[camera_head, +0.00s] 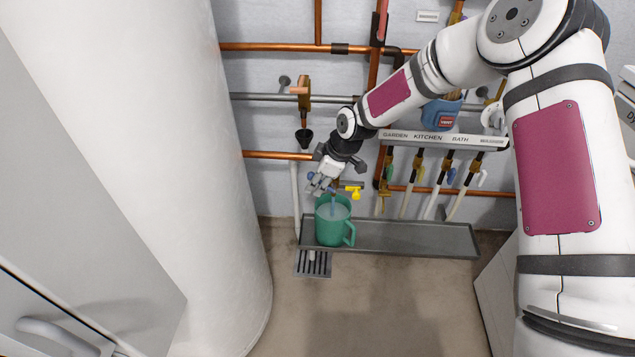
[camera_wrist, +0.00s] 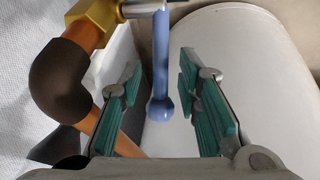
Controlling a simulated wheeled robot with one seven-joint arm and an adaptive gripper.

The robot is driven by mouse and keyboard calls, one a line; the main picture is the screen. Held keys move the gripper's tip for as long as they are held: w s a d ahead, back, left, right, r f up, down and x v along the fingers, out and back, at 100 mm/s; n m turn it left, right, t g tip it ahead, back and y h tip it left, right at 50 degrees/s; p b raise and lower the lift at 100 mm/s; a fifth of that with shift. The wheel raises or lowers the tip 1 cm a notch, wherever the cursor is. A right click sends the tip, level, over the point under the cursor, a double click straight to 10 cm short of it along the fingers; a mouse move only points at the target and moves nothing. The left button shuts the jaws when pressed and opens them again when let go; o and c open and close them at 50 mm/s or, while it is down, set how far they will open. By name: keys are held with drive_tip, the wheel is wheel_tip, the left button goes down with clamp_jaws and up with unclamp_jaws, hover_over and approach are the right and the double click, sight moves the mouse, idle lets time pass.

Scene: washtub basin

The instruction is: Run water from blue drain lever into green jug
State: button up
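The green jug (camera_head: 322,232) stands on the left end of the grey drip tray, handle to the right. Its open mouth shows a bluish-grey inside with a thin blue streak above it; I cannot tell whether this is running water. My gripper (camera_head: 318,186) is just above and slightly left of the jug. In the wrist view my gripper (camera_wrist: 160,105) is open, teal-padded fingers spread apart. The blue lever (camera_wrist: 160,70) lies between them, with visible gaps on both sides. It hangs from a grey stem beside a brass fitting (camera_wrist: 96,20). In the head view my gripper partly hides the lever.
The tray (camera_head: 420,240) runs right along the wall. A yellow handle (camera_head: 354,190) sits just right of my gripper. A labelled rail (camera_head: 440,138) has several valves and hoses below it. A floor grate (camera_head: 313,264) lies in front. A large white cylinder (camera_head: 130,130) fills the left.

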clamp_jaws()
drive_tip(key=shift+r, duration=0.1)
